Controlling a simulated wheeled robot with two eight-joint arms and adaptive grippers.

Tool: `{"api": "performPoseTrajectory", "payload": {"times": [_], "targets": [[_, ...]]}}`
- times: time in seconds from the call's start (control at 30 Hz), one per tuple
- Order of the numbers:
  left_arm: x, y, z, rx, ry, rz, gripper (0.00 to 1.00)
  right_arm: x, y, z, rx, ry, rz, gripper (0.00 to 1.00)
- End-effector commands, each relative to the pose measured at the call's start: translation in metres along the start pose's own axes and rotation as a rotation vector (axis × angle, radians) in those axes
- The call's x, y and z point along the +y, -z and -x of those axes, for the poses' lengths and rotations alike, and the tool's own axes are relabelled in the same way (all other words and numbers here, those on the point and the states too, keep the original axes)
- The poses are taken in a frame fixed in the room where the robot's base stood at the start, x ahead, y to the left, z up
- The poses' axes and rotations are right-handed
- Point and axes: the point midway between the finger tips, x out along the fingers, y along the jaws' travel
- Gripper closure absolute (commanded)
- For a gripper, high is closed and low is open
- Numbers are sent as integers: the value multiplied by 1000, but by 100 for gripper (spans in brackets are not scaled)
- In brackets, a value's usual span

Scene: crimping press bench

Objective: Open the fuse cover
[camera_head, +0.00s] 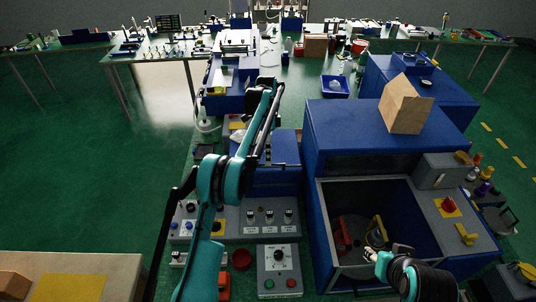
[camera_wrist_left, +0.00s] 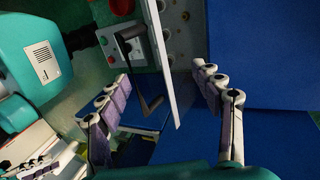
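My left arm (camera_head: 209,240) rises from the bottom left over the bench in the head view. I cannot make out its fingers there against the arm links. In the left wrist view my left gripper (camera_wrist_left: 160,72) is open, its two purple-padded fingers wide apart. The pale edge of a panel (camera_wrist_left: 172,70), with a bent dark bar (camera_wrist_left: 146,78) beside it, shows between the fingers; I see no contact. I cannot tell which part is the fuse cover. My right gripper (camera_head: 372,255) is at the lower right, by the press's open front; its finger state is unclear.
A grey switch panel (camera_head: 265,231) and a dial box (camera_head: 279,256) with red and green buttons stand at the bench front. The blue press (camera_head: 340,135) fills the right, with a cardboard box (camera_head: 405,103) on top. A red bowl (camera_head: 242,260) is near the dial box.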

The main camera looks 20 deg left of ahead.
Motion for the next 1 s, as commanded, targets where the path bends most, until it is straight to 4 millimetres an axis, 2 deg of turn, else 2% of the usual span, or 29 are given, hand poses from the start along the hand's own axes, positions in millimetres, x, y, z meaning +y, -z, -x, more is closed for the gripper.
{"api": "performPoseTrajectory", "payload": {"times": [0.07,0.27,0.7,0.87,1.0], "targets": [[-5,-2,-3,-1,12,5,56,0,0,0,0,0,0,60],[-5,-1,-2,0,12,4,67,0,0,0,0,0,0,60],[-4,-1,-1,0,12,3,68,0,0,0,0,0,0,60],[4,0,17,0,11,2,68,0,0,0,0,0,0,60],[18,0,46,0,9,1,68,0,0,0,0,0,0,60]]}}
